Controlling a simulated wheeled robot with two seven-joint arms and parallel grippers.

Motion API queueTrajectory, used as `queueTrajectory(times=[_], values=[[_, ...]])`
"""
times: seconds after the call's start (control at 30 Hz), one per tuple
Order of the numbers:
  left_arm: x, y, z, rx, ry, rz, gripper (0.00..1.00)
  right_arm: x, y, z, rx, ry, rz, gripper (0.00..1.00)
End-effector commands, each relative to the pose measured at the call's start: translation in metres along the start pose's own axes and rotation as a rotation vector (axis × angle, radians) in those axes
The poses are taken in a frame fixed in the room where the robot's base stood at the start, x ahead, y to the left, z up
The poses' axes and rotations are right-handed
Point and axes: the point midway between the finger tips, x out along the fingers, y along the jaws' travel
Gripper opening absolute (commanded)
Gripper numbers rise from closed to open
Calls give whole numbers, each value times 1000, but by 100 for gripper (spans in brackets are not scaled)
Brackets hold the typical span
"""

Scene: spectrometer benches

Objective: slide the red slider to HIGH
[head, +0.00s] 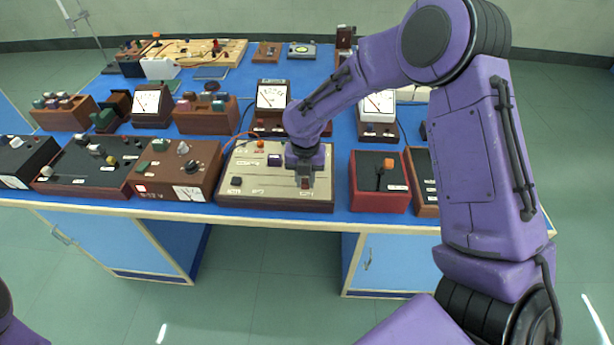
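My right gripper (305,178) points down over the right part of a beige control panel (262,192) at the table's front edge. A small dark reddish piece shows between or just under its fingertips. It may be the red slider, but the gripper covers most of it. The slot and HIGH label cannot be made out. I cannot tell whether the fingers are open or closed on it. The panel also has an orange knob (260,144), a purple button (274,160) and a black button (236,181). My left gripper is out of view.
A red-sided box (380,203) with a black lever stands just right of the panel. A brown box (160,172) with knobs and a meter stands close on its left. White meters (271,97) stand behind. Blue tabletop (215,146) shows in narrow gaps.

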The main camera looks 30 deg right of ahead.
Motion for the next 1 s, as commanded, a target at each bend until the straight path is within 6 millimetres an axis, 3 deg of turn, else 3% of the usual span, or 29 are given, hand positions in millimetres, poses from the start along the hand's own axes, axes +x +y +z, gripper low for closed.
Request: queueTrajectory(times=[0.03, 0.1, 0.47, 0.8, 1.0], values=[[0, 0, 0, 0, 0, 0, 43, 1, -4, 1, 0, 1, -6, 30], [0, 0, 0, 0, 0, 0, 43, 1, -4, 1, 1, 1, -6, 49], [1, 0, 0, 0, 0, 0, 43, -7, -2, 1, 2, -1, -1, 49], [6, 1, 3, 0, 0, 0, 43, -83, -3, 2, 3, -2, 0, 49], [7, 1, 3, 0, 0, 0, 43, -104, -4, 1, 3, 1, -3, 49]])
